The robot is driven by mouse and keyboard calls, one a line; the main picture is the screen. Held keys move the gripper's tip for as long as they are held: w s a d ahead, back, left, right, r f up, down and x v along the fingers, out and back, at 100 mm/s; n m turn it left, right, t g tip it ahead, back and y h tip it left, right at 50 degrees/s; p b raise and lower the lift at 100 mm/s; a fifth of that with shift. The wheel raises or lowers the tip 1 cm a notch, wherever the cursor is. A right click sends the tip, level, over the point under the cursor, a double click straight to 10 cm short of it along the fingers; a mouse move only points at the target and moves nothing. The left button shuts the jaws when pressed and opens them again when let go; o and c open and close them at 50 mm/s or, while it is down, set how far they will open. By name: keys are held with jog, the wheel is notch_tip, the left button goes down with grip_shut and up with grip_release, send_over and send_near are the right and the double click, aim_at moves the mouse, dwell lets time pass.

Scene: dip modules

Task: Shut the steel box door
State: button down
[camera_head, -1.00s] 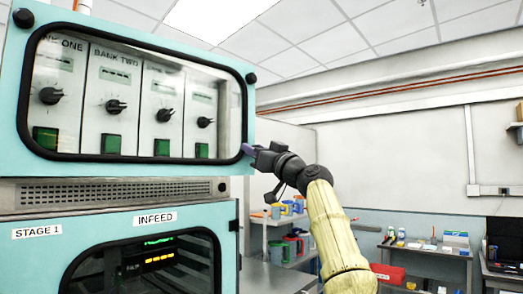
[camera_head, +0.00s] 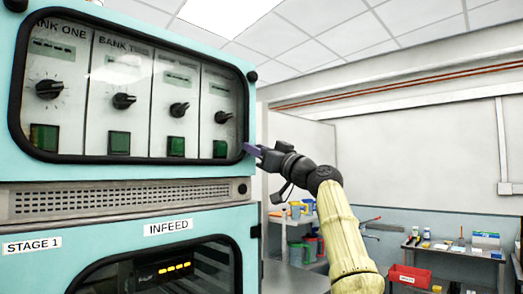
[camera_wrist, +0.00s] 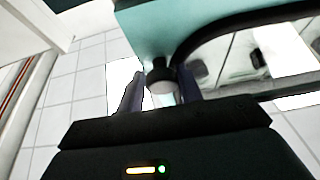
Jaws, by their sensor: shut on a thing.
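The steel box door (camera_head: 110,173) is the upper teal panel with a black-edged window, at the left of the head view. Control panels with dials and green squares show through the window. In the wrist view the door (camera_wrist: 150,35) fills the top middle. My gripper (camera_head: 250,150) is at the door's lower right corner. In the wrist view my gripper (camera_wrist: 160,88) has its fingers on either side of a round black knob (camera_wrist: 160,76) on the door and is shut on it. The door's right edge nearly lines up with the cabinet below; any remaining gap is hidden.
Below are a vented steel strip (camera_head: 120,198) and a lower teal unit (camera_head: 110,230) labelled STAGE 1 and INFEED. Shelves (camera_head: 298,222) with containers stand behind my arm. A bench with a red bin (camera_head: 409,278) is at the right. Open air lies right of the cabinet.

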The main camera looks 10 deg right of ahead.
jog(key=shift+a+r, duration=0.15)
jog(key=shift+a, duration=0.05)
jog(key=c, duration=1.2)
grip_release()
jog(key=shift+o, duration=0.5)
jog(key=shift+w+a, duration=0.1)
jog(key=shift+w, duration=0.05)
jog(key=shift+f, duration=0.25)
